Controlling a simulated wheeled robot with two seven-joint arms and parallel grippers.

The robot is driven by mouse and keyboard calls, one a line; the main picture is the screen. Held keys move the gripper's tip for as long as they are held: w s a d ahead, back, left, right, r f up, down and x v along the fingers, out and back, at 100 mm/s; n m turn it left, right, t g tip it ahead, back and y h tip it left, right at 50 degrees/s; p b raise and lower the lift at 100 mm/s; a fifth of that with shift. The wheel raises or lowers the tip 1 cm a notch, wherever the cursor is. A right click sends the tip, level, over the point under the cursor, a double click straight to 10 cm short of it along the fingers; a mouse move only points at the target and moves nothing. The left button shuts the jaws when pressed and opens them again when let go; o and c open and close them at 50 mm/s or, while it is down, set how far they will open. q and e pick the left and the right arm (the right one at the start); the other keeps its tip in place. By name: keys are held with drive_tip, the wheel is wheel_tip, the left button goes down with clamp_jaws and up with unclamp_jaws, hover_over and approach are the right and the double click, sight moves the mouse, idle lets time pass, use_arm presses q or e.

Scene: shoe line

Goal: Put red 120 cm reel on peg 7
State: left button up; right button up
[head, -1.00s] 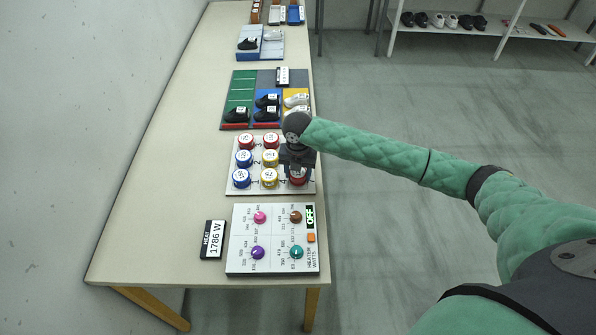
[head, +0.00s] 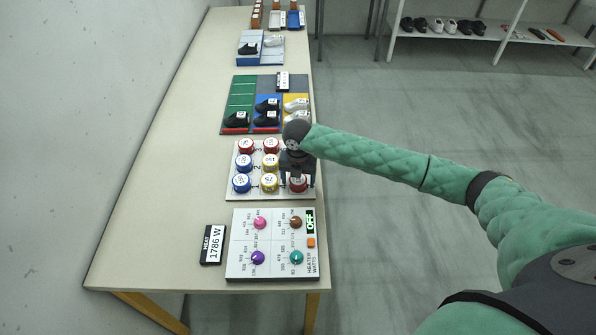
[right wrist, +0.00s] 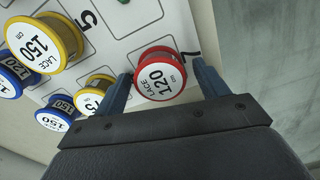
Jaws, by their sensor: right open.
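The red 120 cm reel (right wrist: 160,77) has a white top reading "LACE 120 cm". It sits by the board's printed 7 in the right wrist view, and any peg under it is hidden. In the head view this red reel (head: 298,184) is at the near right corner of the white reel board (head: 286,142). My right gripper (right wrist: 163,84) is open, with one blue finger on each side of the reel. In the head view my right gripper (head: 298,176) is above that corner and partly covers the reel. My left gripper is out of view.
Yellow (head: 269,182) and blue (head: 241,183) reels stand left of the red one, with more reels behind. The heater panel (head: 233,270) is in front of the board, and the shoe mat (head: 239,92) is behind. The table's left side is clear.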

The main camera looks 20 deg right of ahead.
drive_tip(key=shift+r, duration=0.5)
wheel_tip(320, 180, up, 2)
drive_tip(key=shift+r+b, duration=0.2)
drive_tip(key=shift+b, duration=0.65)
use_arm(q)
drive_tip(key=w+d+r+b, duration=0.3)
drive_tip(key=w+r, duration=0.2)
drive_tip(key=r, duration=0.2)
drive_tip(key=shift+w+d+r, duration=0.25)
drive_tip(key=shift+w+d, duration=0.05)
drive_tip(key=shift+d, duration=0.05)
use_arm(e)
wheel_tip(320, 180, up, 10)
drive_tip(key=shift+f, duration=0.25)
drive_tip(key=shift+f, duration=0.1)
